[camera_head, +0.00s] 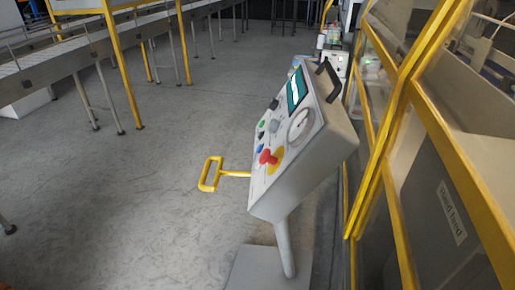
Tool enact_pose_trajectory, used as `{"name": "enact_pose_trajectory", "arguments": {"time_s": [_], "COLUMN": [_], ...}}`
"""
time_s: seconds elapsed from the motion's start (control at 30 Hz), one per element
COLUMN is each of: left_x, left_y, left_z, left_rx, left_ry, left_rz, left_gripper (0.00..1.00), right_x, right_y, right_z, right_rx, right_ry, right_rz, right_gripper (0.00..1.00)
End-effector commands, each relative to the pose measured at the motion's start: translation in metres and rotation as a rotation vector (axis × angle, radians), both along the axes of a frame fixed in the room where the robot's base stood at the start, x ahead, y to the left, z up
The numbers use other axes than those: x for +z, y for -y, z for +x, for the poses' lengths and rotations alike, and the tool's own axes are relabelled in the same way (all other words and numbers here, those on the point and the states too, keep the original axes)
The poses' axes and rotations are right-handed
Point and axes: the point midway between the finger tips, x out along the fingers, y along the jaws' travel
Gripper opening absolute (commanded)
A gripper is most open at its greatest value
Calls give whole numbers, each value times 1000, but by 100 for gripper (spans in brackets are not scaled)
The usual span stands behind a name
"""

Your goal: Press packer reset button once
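A grey control box (312,145) stands tilted on a post in the middle of the head view, its face turned to the left and seen at a steep angle. On the face are a blue button (260,149), a green button (262,124), several dark knobs, and a red mushroom button (266,157) on a yellow disc. A lit screen (297,90) is near the top. Button labels are too small to read, so I cannot tell which one is the reset button. Neither of my grippers is in view.
A yellow loop handle (211,174) sticks out left from the box. A yellow-framed machine enclosure (435,130) stands close on the right. A conveyor (75,50) on metal legs runs along the upper left. The grey floor (140,200) left of the box is clear.

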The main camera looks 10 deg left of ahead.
Motion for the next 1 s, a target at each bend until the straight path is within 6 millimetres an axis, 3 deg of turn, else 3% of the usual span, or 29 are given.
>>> {"name": "enact_pose_trajectory", "arguments": {"time_s": [0.03,0.2,1.0], "left_x": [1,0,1], "left_y": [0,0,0], "left_z": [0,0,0], "left_rx": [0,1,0], "left_ry": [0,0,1], "left_rz": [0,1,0], "left_gripper": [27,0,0], "right_x": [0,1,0], "right_y": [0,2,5], "right_z": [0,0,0], "right_rx": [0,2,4], "right_ry": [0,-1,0], "right_rz": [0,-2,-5], "right_gripper": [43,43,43]}}
